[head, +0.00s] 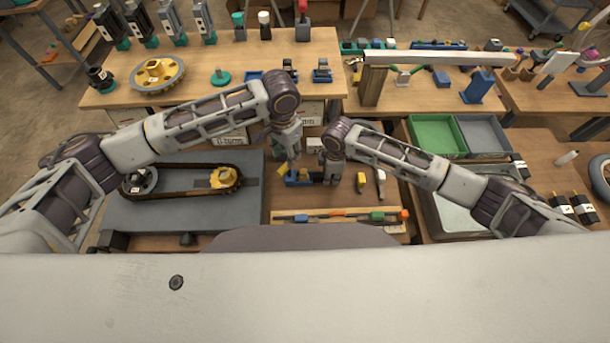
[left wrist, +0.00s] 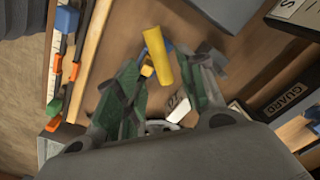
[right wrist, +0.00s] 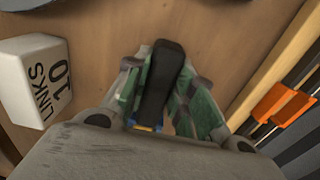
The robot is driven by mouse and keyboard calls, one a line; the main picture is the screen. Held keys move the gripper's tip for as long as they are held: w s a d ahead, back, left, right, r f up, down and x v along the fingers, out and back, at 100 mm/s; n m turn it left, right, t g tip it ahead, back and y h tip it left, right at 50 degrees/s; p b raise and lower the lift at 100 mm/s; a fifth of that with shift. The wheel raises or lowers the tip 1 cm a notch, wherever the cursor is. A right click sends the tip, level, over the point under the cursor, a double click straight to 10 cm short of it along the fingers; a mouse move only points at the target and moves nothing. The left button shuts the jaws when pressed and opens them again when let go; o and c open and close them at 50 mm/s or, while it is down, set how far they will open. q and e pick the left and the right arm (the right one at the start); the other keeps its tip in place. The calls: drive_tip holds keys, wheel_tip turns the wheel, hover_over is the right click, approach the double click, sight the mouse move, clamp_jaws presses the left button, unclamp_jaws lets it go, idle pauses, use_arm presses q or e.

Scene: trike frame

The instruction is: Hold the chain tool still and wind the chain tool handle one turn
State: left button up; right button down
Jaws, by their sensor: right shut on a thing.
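The chain tool (head: 296,181) is a small blue piece on the bench with a yellow part (left wrist: 160,57). My left gripper (head: 292,168) is above it. In the left wrist view its fingers (left wrist: 172,68) stand apart on both sides of the yellow part, with no clear contact. My right gripper (head: 331,180) is just to the right, low over the bench. In the right wrist view its fingers (right wrist: 160,85) are shut on a black handle (right wrist: 161,75). Blue and yellow show below them. The handle's join to the tool is hidden.
A chain loop (head: 185,193) with a yellow sprocket (head: 223,178) lies on the grey mat (head: 180,218) at left. A white links block (right wrist: 35,80) stands near my right gripper. A tool rack (head: 340,226) runs along the front edge. Green and grey trays (head: 437,135) are at right.

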use_arm(q)
drive_tip(key=shift+f, duration=3.65)
clamp_jaws()
drive_tip(key=shift+m, duration=0.3)
